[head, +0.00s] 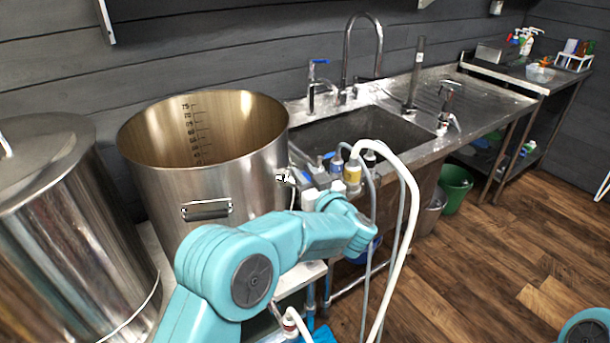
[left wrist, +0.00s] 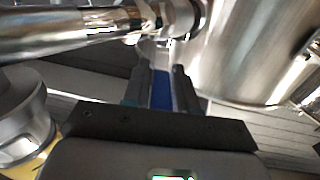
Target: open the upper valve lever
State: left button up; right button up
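The blue valve lever (left wrist: 162,93) lies between the two dark fingers of my left gripper (left wrist: 161,72) in the left wrist view. Its blue fills the gap, with no clear space beside it, so the fingers look shut on it. In the head view my left gripper (head: 307,174) is beside the right wall of the open steel kettle (head: 235,180), partly hidden by my own teal arm and by hoses. The valve body is hard to make out there. My right gripper is not in view; only a teal part of my arm shows at the lower right.
A lidded steel vessel (head: 70,220) stands left of the kettle. Behind the gripper are a sink (head: 360,128) with taps and several small bottles. White and grey hoses (head: 408,200) hang close to my left arm. The wooden floor (head: 480,270) at right is mostly clear.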

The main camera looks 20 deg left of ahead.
pick_arm(q)
jog(key=shift+o, duration=0.9)
jog(key=b+v, duration=0.2)
jog(key=v, duration=1.4)
jog(key=shift+d, duration=0.1)
